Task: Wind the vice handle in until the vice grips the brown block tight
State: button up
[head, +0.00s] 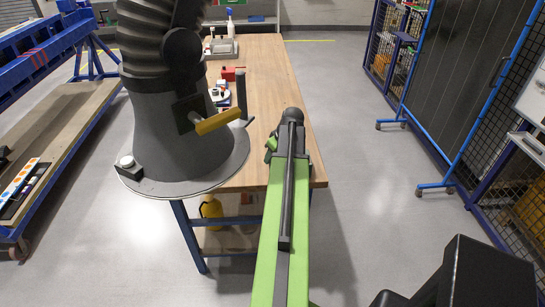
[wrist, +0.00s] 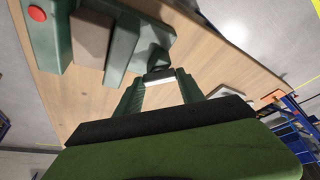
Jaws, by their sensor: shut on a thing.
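The green vice (wrist: 124,42) stands on the wooden table at the upper left of the wrist view. The brown block (wrist: 92,38) sits between its two upright jaws. It looks close to the right jaw; whether it touches the left one I cannot tell. My gripper (wrist: 158,76) has its two green fingers closed on the vice handle (wrist: 157,73), a small dark piece with a pale bar, to the right of the vice. The fingers hide part of the handle.
The wooden table (head: 262,62) runs away from me, with a red item (head: 229,74) and a tray (head: 221,49) farther back. Clear floor (head: 345,110) lies right of the table.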

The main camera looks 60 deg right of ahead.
jog(key=shift+s, duration=0.1)
jog(key=o, duration=1.4)
jog(key=shift+c, duration=0.2)
jog(key=shift+r, duration=0.15)
jog(key=p+v, duration=1.6)
jog(key=v, duration=0.1)
jog(key=shift+s, duration=0.15)
jog(key=shift+a, duration=0.1)
